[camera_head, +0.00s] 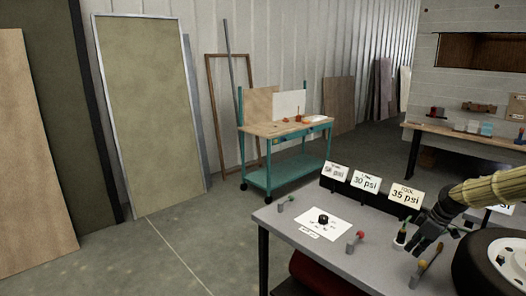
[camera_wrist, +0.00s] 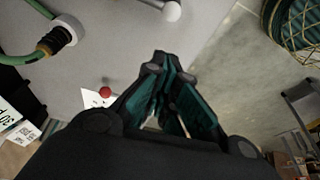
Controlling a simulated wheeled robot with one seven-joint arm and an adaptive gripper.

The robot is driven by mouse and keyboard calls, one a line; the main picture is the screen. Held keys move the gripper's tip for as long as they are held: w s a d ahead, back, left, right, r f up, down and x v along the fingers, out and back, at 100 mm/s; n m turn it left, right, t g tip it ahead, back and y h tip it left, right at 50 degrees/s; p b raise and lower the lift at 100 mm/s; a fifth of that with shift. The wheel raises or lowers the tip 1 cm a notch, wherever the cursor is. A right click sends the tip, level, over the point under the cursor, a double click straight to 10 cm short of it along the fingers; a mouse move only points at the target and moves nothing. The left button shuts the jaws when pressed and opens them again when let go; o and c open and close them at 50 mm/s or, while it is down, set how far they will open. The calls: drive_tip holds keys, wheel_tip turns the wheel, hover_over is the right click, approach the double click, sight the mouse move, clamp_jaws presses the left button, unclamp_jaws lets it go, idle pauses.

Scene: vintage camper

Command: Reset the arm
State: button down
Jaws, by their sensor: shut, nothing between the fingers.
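My gripper (camera_head: 420,249) is dark and shut, with nothing between its fingers. In the head view it hangs over the right part of the grey workbench (camera_head: 283,222), between the gauge signs and the tyre. In the wrist view its fingers (camera_wrist: 166,66) are close together at the tips, over the bench edge and floor. My yellowish arm reaches in from the right of the head view.
The bench carries a white sheet with a black knob (camera_head: 323,220), a red-tipped lever (camera_head: 355,241), a yellow-topped one (camera_head: 422,270) and psi signs (camera_head: 367,181). A tyre (camera_head: 482,268) stands close at right. A green hose (camera_wrist: 28,57) shows in the wrist view.

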drive_tip(key=s+a+f+m, duration=0.1)
drive_tip(key=s+a+f, duration=0.2)
drive_tip(key=a+f, duration=0.5)
drive_tip(key=s+a+f+m, duration=0.1)
drive_tip(key=s+a+f, duration=0.2)
drive_tip(key=a+f, duration=0.5)
drive_tip(key=s+a+f+m+g, duration=0.1)
drive_tip(key=s+a+f+m, duration=0.2)
drive_tip(key=s+a+f, duration=0.6)
drive_tip(key=s+a+f+m+h, duration=0.1)
drive_tip(key=s+f+m, duration=0.1)
drive_tip(key=s, duration=1.4)
drive_tip(key=s+a+f+m+g+h, duration=0.1)
drive_tip(key=s+a+f+m, duration=0.1)
drive_tip(key=s, duration=1.5)
wheel_tip(320, 180, down, 2)
drive_tip(key=shift+a+f+m+h, duration=0.2)
drive_tip(key=shift+m+h, duration=0.1)
drive_tip(key=shift+m, duration=0.2)
